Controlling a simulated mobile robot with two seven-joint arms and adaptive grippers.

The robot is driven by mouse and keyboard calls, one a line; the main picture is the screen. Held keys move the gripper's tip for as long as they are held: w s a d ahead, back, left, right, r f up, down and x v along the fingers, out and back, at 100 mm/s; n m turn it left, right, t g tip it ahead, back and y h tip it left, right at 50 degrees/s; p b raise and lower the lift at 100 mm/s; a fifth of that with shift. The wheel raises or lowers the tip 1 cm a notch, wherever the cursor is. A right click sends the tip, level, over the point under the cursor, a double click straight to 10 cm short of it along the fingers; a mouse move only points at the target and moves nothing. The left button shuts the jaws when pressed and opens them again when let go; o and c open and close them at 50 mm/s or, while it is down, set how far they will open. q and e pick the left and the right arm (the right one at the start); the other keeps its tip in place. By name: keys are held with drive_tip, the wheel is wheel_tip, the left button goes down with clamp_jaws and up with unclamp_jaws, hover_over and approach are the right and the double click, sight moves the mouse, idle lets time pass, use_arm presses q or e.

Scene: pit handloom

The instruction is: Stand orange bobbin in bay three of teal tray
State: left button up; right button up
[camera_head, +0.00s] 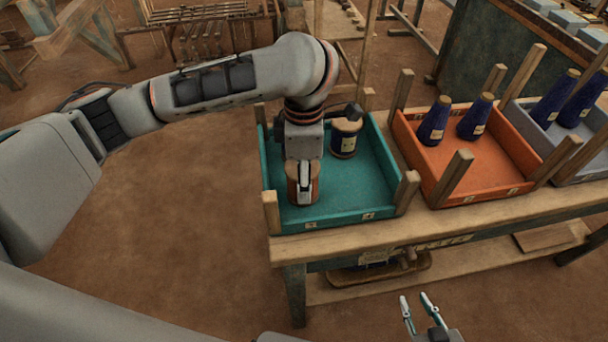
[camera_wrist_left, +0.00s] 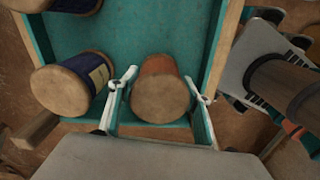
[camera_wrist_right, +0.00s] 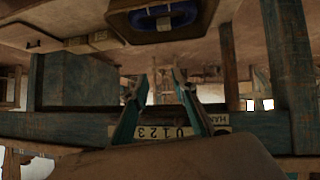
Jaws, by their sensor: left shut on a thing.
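The teal tray (camera_head: 379,165) sits on a wooden bench. My left gripper (camera_head: 304,186) reaches down into its front left part and is shut on the orange bobbin (camera_head: 292,188). In the left wrist view the orange bobbin (camera_wrist_left: 160,93) shows its round wooden end between the two fingertips (camera_wrist_left: 157,93). It looks upright; whether its base touches the tray floor is hidden. A dark blue bobbin (camera_head: 343,141) with a wooden top stands behind and to the right in the same tray. My right gripper (camera_head: 417,308) is open and empty, low in front of the bench.
An orange tray (camera_head: 487,163) with two dark blue cones stands right of the teal tray, and a grey tray (camera_head: 578,147) with more cones beyond it. Wooden posts (camera_head: 409,187) rise at the tray corners. The floor left of the bench is clear.

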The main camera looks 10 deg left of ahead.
use_arm(q)
drive_tip(key=o, duration=1.2)
drive_tip(key=shift+f, duration=0.1)
use_arm(e)
drive_tip(key=shift+s+a+f, duration=0.1)
use_arm(q)
drive_tip(key=shift+r, duration=0.2)
wheel_tip(320, 180, up, 12)
drive_tip(key=p, duration=0.3)
use_arm(e)
drive_tip(key=shift+s+a+r, duration=0.15)
drive_tip(key=shift+s+r, duration=0.05)
drive_tip(key=shift+r, duration=0.3)
drive_tip(key=shift+s+a+r, duration=0.1)
drive_tip(key=shift+s+r, duration=0.1)
drive_tip(key=shift+r, duration=0.3)
drive_tip(key=shift+w+r, duration=0.1)
drive_tip(key=shift+r, duration=0.1)
